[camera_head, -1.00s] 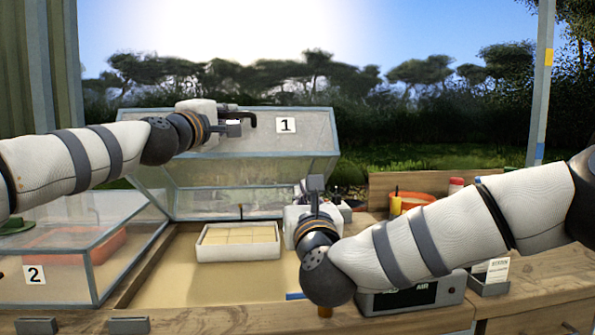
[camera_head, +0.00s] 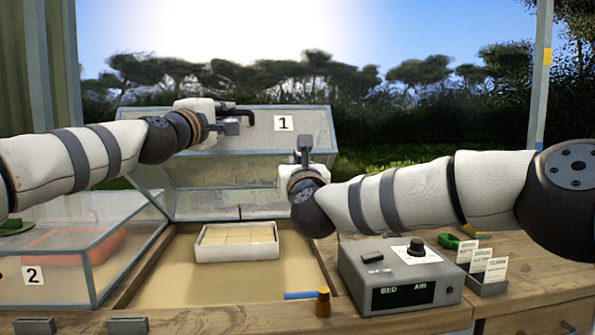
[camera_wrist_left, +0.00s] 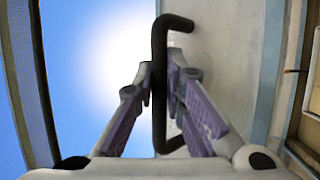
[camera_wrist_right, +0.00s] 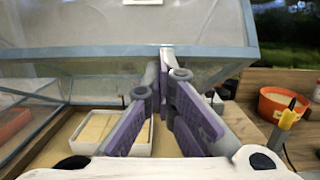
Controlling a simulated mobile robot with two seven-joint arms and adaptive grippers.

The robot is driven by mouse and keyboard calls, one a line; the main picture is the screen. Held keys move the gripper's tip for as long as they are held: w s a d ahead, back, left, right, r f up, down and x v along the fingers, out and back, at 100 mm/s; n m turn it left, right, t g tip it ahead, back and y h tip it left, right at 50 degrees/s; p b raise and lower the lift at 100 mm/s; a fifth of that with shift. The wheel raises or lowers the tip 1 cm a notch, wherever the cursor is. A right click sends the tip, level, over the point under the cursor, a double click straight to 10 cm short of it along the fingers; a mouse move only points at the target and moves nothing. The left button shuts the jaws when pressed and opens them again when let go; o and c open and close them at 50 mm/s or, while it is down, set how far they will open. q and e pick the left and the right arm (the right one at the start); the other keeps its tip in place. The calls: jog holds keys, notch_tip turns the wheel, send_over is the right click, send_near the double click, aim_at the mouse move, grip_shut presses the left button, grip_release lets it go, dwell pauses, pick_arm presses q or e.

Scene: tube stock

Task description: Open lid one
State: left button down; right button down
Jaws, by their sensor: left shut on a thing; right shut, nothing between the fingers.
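Lid one (camera_head: 262,138), a clear pane in a pale frame with a white "1" label (camera_head: 284,123), stands raised above the sand-coloured bed at the back. My left gripper (camera_head: 230,121) is at its upper edge, shut on the dark bent handle (camera_head: 246,114). In the left wrist view the handle (camera_wrist_left: 159,60) passes between the fingers (camera_wrist_left: 166,85). My right gripper (camera_head: 304,147) is shut and empty, in front of the lid's lower right part. In the right wrist view its closed fingertips (camera_wrist_right: 167,62) overlap the lid's frame bar; I cannot tell whether they touch it.
A white tray (camera_head: 237,254) of pale blocks sits in the open bed. Closed lid two (camera_head: 75,243) is at left. A control box (camera_head: 400,268), a small amber bottle (camera_head: 323,303) and label cards (camera_head: 496,270) stand at right. An orange pot (camera_wrist_right: 283,104) shows in the right wrist view.

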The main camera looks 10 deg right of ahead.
pick_arm(q)
jog(key=shift+s+d+f, duration=0.1)
jog(key=shift+d+f, duration=0.2)
jog(key=shift+d, duration=0.05)
jog(key=shift+f, duration=0.25)
pick_arm(e)
jog(key=shift+w+d+r, duration=0.1)
jog(key=shift+w+r, duration=0.05)
jog(key=shift+r, duration=0.35)
jog(key=shift+w+d+r, duration=0.1)
jog(key=shift+r, duration=0.4)
pick_arm(q)
jog(key=c, duration=1.9)
grip_release()
jog(key=shift+a, duration=0.2)
pick_arm(e)
jog(key=shift+a+f, duration=0.2)
jog(key=shift+a, duration=0.05)
jog(key=shift+f, duration=0.15)
